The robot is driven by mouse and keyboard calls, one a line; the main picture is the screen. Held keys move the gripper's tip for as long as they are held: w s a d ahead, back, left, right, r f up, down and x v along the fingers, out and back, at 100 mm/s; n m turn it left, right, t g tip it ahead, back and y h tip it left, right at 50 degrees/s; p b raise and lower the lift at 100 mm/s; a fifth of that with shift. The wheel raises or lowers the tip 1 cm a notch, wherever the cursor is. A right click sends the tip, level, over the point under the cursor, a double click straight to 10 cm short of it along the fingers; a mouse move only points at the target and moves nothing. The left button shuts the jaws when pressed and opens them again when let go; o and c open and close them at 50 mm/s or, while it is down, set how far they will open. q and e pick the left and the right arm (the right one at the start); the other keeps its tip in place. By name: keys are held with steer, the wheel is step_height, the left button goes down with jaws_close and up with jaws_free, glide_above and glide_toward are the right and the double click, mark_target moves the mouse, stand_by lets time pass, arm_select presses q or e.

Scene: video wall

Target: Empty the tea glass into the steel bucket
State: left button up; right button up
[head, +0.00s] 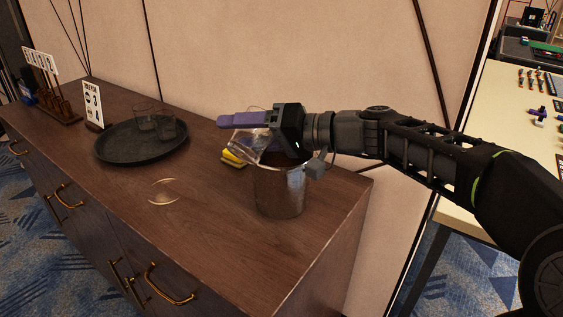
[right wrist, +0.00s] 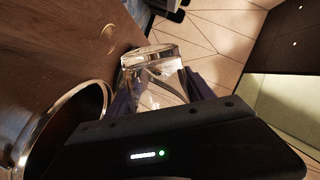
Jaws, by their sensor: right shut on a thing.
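My right gripper (head: 246,128) is shut on the clear tea glass (head: 247,148), with its purple fingers on either side. The glass is strongly tilted, just above and left of the rim of the steel bucket (head: 281,192). In the right wrist view the glass (right wrist: 152,77) lies between the fingers, and the bucket's rim (right wrist: 52,112) shows at the left. I cannot tell how much liquid is in the glass or whether any is flowing. The inside of the bucket is mostly hidden. My left gripper is not in view.
A clear saucer (head: 163,191) lies on the brown cabinet top (head: 215,222). A dark round tray (head: 112,151) with clear glasses stands at the left, near a small sign (head: 93,104). A yellow thing (head: 231,158) lies behind the bucket. The wall is close behind.

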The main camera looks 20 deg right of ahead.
steer(key=n+b, duration=0.1)
steer(key=b, duration=0.1)
steer(key=n+h+b, duration=0.1)
steer(key=n+b, duration=0.1)
steer(key=shift+a+f+h+b, duration=0.2)
steer(key=shift+f+h+b, duration=0.1)
steer(key=shift+f, duration=0.05)
steer(key=shift+s+a+f+n+t+h+b, duration=0.3)
steer(key=shift+a+f+n+h+b, duration=0.45)
steer(key=shift+b, duration=0.7)
steer(key=shift+s+a+f+n+t+h+b, duration=0.2)
steer(key=shift+s+a+f+n+b, duration=0.35)
steer(key=shift+n+b, duration=0.75)
steer(key=shift+s+a+f+n+t+h+b, duration=0.2)
steer(key=shift+a+f+n+h+b, duration=0.5)
steer(key=shift+b, duration=0.95)
steer(key=shift+d, duration=0.2)
steer(key=shift+f, duration=0.1)
